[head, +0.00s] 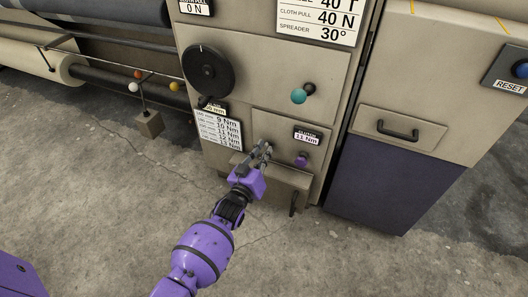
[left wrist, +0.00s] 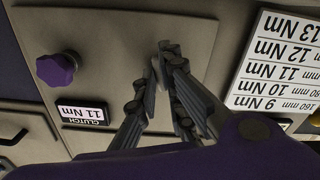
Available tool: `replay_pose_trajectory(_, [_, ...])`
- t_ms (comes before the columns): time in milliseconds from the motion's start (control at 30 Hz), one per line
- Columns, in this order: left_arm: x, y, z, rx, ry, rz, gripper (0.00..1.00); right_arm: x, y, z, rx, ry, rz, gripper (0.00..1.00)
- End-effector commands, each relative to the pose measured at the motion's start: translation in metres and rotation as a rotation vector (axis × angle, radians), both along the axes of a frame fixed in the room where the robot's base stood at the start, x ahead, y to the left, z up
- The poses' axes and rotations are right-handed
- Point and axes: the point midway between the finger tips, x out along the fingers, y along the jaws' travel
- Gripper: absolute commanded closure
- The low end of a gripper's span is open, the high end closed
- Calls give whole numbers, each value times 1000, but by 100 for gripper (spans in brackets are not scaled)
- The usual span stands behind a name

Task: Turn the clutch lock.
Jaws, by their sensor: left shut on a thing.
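My left gripper (head: 262,150) reaches up to the lower panel of the loom cabinet. In the left wrist view, its fingers (left wrist: 166,60) are closed together at the panel face, on a small grey part taken to be the clutch lock. The fingers hide most of that part, so its angle cannot be told. A purple knob (head: 301,160) sticks out of the same panel to the right of the gripper, apart from it. It also shows in the left wrist view (left wrist: 57,69). A clutch label (head: 307,136) beside it reads 11 Nm. My right gripper is not in view.
A torque chart (head: 219,131) is left of the gripper. A black dial (head: 208,70) and a teal knob (head: 299,96) sit above. A drawer-like box (head: 275,175) with a dark handle juts out below. Open concrete floor lies in front.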

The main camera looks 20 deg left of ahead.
Motion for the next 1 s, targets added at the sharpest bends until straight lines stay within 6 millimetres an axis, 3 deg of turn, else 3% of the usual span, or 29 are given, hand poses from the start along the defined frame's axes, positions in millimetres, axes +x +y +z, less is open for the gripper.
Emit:
replay_pose_trajectory(67, [0,0,0,158,-6,1,100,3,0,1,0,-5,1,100])
replay_pose_trajectory(100, [0,0,0,216,-8,1,90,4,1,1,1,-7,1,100])
replay_pose_trajectory(233, [0,0,0,201,-8,0,73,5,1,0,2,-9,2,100])
replay_pose_trajectory(567, [-2,0,0,198,-7,0,72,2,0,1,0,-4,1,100])
replay_pose_trajectory(1000, [-43,1,1,197,-7,0,72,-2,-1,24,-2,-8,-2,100])
